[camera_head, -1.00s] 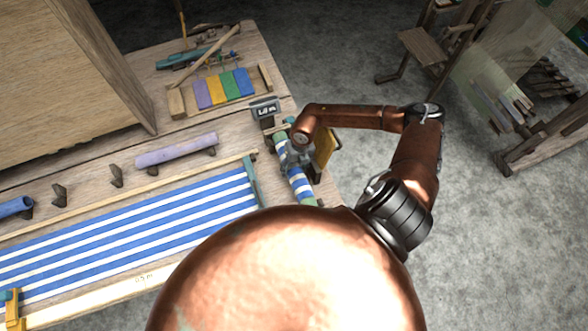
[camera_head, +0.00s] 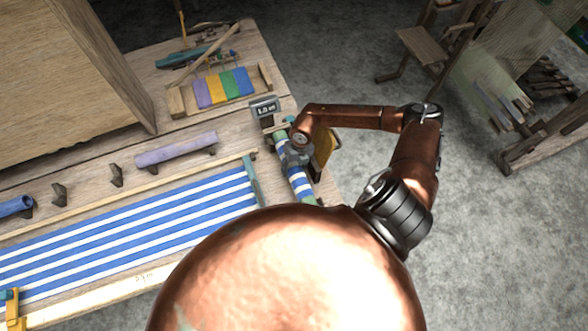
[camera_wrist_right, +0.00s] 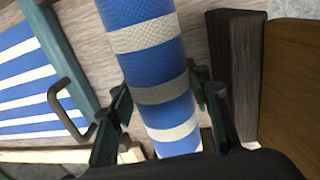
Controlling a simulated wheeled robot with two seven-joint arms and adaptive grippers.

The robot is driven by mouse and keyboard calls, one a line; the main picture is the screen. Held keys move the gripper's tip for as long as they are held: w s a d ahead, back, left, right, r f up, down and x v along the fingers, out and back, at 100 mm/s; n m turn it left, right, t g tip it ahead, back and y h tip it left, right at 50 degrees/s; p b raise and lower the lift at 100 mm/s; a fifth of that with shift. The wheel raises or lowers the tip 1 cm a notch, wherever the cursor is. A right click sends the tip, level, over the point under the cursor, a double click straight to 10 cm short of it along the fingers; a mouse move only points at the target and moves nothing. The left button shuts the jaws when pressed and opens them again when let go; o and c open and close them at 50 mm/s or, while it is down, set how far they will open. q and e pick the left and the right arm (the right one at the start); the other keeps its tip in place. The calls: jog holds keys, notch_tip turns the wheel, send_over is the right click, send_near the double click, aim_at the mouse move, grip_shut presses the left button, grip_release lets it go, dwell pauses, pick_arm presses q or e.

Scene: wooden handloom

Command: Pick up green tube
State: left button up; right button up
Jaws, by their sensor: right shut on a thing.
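A blue-and-white striped roll (camera_head: 299,182) lies at the right end of the wooden table, with greenish ends showing in the head view. My right gripper (camera_head: 294,156) is over it, and in the wrist view its fingers (camera_wrist_right: 166,104) are shut on the striped roll (camera_wrist_right: 152,65), one on each side. I cannot tell whether the roll is lifted or still resting on its support. A green piece (camera_head: 228,84) also lies between yellow and blue ones in a wooden rack. My left gripper is not in view.
A small display box (camera_head: 265,108) stands just behind the roll. A lilac tube (camera_head: 176,149) rests on pegs, and a blue tube (camera_head: 14,206) lies at the left. Striped cloth (camera_head: 130,232) is stretched at the front. A yellow-brown panel (camera_head: 324,148) stands right of the gripper.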

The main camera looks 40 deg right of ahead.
aim_at(294, 165)
jog(key=shift+w+r, duration=0.1)
jog(key=shift+r, duration=0.1)
notch_tip(294, 165, up, 8)
jog(key=shift+r+b, duration=0.2)
jog(key=shift+b, duration=0.55)
jog(key=shift+r, duration=0.65)
